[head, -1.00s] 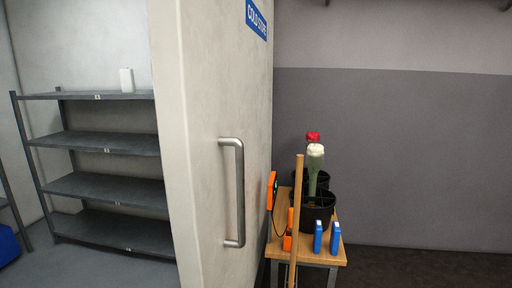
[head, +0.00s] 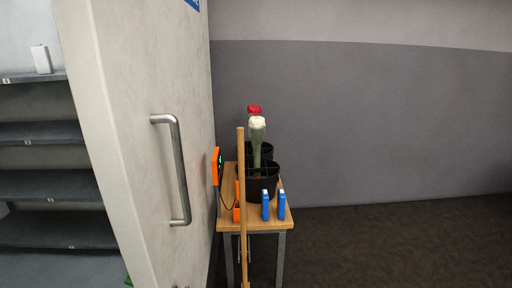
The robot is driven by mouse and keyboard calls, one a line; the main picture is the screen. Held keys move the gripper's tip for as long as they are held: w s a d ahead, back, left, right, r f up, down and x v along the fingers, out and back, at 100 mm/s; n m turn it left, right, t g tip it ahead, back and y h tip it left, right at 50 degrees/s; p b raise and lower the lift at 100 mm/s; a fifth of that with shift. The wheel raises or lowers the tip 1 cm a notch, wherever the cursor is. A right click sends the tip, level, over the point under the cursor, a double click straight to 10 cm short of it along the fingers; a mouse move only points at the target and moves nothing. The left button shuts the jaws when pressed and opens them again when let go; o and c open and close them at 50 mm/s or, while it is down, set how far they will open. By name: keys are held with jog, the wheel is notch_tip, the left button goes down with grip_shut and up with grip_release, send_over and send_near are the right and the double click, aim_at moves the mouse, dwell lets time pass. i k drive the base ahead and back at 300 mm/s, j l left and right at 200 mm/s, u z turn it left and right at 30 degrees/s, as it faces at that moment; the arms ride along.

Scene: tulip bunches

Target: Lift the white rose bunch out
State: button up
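The white rose bunch (head: 257,128) stands upright in a black bucket (head: 262,190) on a small wooden table (head: 256,224). Its pale head and green wrapped stems rise above the bucket rim. A red bunch (head: 254,110) shows just behind it, in a second black bucket (head: 262,152) farther back. The lower stems of the white bunch are hidden inside the front bucket. My gripper is not in view.
A wooden pole (head: 241,210) stands upright before the table. Two blue boxes (head: 266,205) and an orange device (head: 216,166) are by the buckets. A cold store door with a metal handle (head: 180,170) and grey shelves (head: 40,180) are left. Floor at right is clear.

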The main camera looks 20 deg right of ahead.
aim_at(257, 127)
jog(key=i+l+z, duration=0.2)
jog(key=i+l, duration=0.2)
jog(key=i, duration=0.6)
jog(key=i+l+z, duration=0.2)
jog(key=i, duration=0.8)
jog(key=i+l+z, duration=0.2)
jog(key=i, duration=0.85)
jog(key=j, duration=0.05)
